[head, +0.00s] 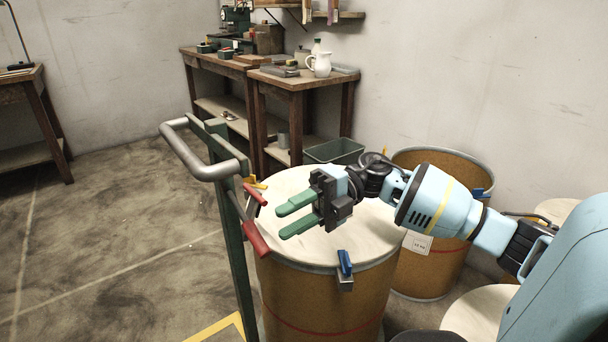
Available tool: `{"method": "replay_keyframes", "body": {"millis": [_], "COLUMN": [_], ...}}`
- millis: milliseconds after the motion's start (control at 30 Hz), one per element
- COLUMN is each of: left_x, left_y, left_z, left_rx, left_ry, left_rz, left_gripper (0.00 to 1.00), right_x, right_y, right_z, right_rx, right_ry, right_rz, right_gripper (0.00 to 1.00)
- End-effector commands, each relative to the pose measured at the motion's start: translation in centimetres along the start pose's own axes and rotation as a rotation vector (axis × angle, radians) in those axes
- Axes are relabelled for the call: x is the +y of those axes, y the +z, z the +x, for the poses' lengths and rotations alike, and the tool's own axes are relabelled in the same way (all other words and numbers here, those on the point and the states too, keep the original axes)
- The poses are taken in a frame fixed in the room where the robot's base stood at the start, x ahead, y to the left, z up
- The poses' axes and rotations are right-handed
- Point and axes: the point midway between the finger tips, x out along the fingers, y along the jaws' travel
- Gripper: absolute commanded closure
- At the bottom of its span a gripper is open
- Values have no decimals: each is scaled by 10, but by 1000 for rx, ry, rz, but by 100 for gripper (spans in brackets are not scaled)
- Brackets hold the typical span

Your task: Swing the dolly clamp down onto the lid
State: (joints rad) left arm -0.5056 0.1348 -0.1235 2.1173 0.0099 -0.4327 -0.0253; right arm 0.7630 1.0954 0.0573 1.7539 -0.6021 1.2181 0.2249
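A brown drum (325,300) with a pale round lid (365,240) stands in the middle. A green dolly (232,240) with a grey bar handle (212,172) rises along its left side. Two red-ended pieces, an upper one (255,194) and a lower one (257,240), show beside the dolly post at the lid's left edge; they look like parts of the dolly clamp, but I cannot tell how it sits. My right gripper (284,221) is open and empty above the lid, its green fingers pointing left towards the red pieces. My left gripper is out of view.
A blue latch (345,263) sits on the lid's front rim, and a yellow piece (256,183) at its back left. An open drum (436,270) stands behind right. A grey-green bin (334,151) and workbenches (290,80) are behind. The left floor is clear.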

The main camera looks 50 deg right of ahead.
Motion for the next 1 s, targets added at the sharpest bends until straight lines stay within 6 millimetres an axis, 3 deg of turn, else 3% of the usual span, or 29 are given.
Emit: {"method": "replay_keyframes", "body": {"millis": [400, 867, 1000], "left_x": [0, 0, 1], "left_y": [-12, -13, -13], "left_z": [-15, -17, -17], "left_rx": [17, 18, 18], "left_ry": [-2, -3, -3], "left_rz": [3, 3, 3], "left_gripper": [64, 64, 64], "right_x": [6, 6, 5], "right_y": [-40, -48, -48], "right_z": [15, 18, 19], "right_rx": [1, 0, -3], "right_ry": [1, 1, 4], "right_rz": [0, -1, 3], "right_gripper": [66, 66, 80]}}
